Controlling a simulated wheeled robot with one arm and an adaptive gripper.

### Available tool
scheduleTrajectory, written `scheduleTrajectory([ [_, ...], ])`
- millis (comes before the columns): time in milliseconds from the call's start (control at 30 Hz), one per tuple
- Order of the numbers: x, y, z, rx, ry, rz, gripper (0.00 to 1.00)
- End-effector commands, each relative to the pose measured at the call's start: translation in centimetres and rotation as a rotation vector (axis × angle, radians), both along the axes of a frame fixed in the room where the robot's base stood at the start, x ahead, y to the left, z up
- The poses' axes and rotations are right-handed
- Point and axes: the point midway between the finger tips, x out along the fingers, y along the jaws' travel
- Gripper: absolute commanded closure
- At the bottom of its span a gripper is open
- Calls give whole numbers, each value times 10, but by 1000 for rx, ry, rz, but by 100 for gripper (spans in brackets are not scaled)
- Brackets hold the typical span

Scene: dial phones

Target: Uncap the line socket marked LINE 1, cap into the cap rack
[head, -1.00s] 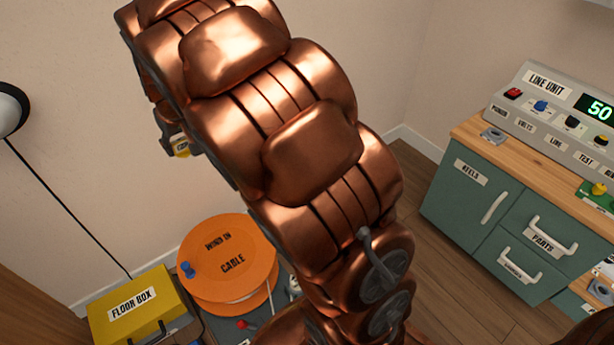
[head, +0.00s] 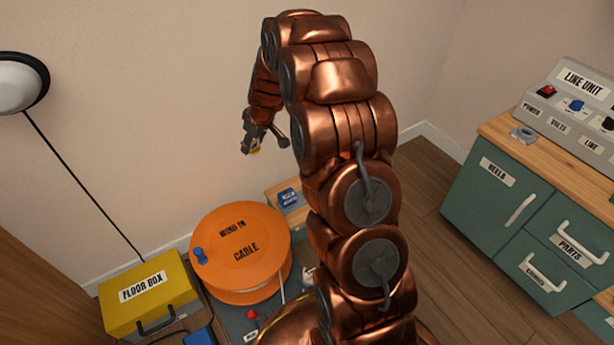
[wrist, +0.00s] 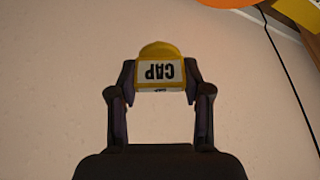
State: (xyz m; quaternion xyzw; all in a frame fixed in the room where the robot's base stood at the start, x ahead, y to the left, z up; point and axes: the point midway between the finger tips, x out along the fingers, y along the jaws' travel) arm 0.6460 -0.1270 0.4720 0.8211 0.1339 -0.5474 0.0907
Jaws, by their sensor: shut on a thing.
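My gripper (wrist: 161,80) is shut on a yellow cap (wrist: 160,52) with a white label reading CAP, upside down in the wrist view. Only a small yellow bit of the cap (head: 256,150) shows there. I cannot make out the LINE 1 socket or the cap rack in these views; my arm covers the middle of the head view.
An orange cable reel (head: 240,252) stands at lower left beside a yellow floor box (head: 148,290). A green cabinet (head: 500,215) with the line unit (head: 575,105) stands at right. Bare floor lies between.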

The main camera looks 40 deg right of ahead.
Motion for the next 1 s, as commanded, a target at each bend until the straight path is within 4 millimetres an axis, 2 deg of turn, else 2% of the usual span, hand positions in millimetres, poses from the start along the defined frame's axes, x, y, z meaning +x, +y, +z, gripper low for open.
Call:
scheduleTrajectory([
  [33, -1, -10, -16, 3, 5, 7, 72],
  [367, -10, -75, -93, 2, 4, 74, 72],
  [700, -38, -137, -169, 1, 4, 121, 72],
  [833, -46, -151, -186, 1, 3, 132, 72],
  [1000, -52, -159, -197, 0, 2, 140, 72],
])
